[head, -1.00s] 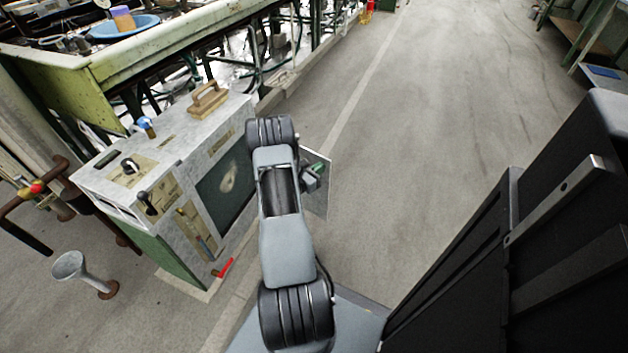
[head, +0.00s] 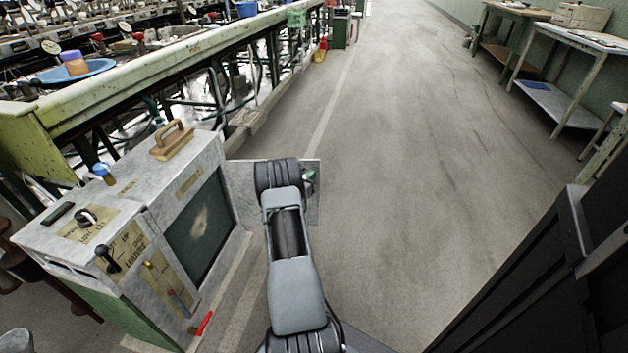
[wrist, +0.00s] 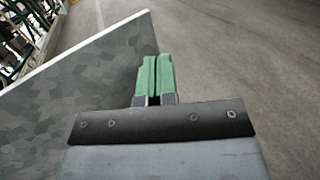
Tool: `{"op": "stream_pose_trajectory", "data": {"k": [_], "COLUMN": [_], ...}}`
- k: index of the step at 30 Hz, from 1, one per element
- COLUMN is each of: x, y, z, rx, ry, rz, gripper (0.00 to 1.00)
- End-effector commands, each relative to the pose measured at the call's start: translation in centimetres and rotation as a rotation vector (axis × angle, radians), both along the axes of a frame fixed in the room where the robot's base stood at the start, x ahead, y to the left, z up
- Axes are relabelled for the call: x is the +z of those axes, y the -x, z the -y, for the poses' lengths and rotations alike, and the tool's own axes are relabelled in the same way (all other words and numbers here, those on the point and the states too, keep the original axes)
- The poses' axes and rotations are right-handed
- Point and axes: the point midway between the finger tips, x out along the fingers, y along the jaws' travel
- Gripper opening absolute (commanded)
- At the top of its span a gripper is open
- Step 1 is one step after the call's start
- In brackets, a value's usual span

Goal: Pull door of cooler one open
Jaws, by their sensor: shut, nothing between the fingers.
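The cooler is a grey, worn metal cabinet (head: 190,160) at the left in the head view. Its front has a dark rectangular area (head: 190,240) with a pale patch; I cannot tell what is inside. A flat grey door (head: 243,185) stands swung out from the cabinet's far front edge, partly hidden by my arm. The mottled door also fills the left of the wrist view (wrist: 75,85). My gripper (wrist: 155,75) has green fingers closed together and empty, beside the door's outer end. In the head view it (head: 310,180) is mostly hidden by my arm.
A wooden-handled tool (head: 172,142) lies on the cabinet top. A red handle (head: 205,322) sticks out low at its front. A long green bench (head: 150,70) runs behind. Open concrete floor lies ahead and right; tables (head: 585,40) stand at the far right.

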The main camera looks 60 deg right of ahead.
Motion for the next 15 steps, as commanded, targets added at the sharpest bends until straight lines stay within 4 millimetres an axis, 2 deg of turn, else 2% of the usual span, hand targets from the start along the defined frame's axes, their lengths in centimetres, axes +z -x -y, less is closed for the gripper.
{"op": "stream_pose_trajectory", "data": {"k": [10, 15], "x": [0.0, 0.2], "y": [0.1, 0.6], "z": [-0.1, -1.5], "rx": [-0.002, 0.001], "ry": [-0.001, -0.001], "rz": [0.000, -0.002], "gripper": [0.00, 0.00]}}
